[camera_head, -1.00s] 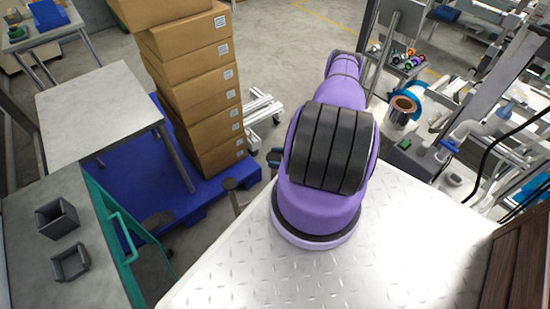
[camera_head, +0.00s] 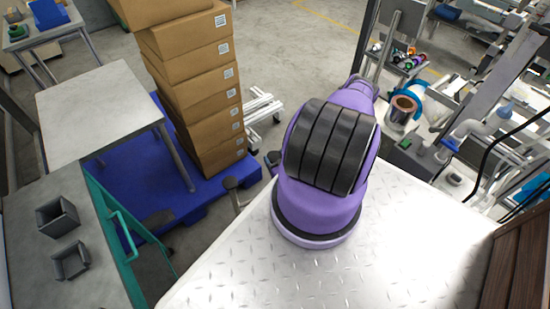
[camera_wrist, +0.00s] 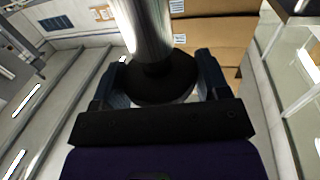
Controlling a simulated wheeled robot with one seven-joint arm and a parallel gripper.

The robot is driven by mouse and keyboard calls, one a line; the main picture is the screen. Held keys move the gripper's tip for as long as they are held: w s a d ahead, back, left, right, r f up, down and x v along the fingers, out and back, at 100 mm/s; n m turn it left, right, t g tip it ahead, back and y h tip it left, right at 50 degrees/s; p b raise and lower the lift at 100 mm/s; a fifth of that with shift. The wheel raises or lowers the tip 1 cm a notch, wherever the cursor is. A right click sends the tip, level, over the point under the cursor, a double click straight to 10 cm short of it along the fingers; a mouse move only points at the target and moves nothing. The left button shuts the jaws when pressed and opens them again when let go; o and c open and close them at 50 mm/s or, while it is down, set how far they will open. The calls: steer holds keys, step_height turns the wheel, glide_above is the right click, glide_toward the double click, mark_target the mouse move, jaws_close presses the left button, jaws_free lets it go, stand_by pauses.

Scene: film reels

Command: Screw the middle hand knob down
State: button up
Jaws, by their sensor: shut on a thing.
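In the wrist view, my gripper (camera_wrist: 163,88) has one dark finger on each side of a round black knob (camera_wrist: 160,84) and is shut on it. A shiny metal cylinder (camera_wrist: 146,30) rises from the knob toward the top of the picture. Whether this is the middle knob cannot be told, as no other knob is clear. In the head view my purple arm hides my gripper and the knob.
A copper-coloured spool (camera_head: 402,110) stands by machine frames at the right. Stacked cardboard boxes (camera_head: 200,90) stand on a blue pallet (camera_head: 190,196) at the left. A grey table (camera_head: 95,105) is beside them. Open floor (camera_head: 300,45) lies beyond.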

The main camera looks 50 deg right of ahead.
steer(key=shift+w+r+m+g+h, duration=0.1)
steer(key=shift+w+m+g+h, duration=0.05)
steer(key=shift+m+g+h, duration=2.35)
steer(key=shift+t+h, duration=0.3)
steer(key=shift+h, duration=0.1)
steer(key=o, duration=0.9)
steer(key=shift+a, duration=0.1)
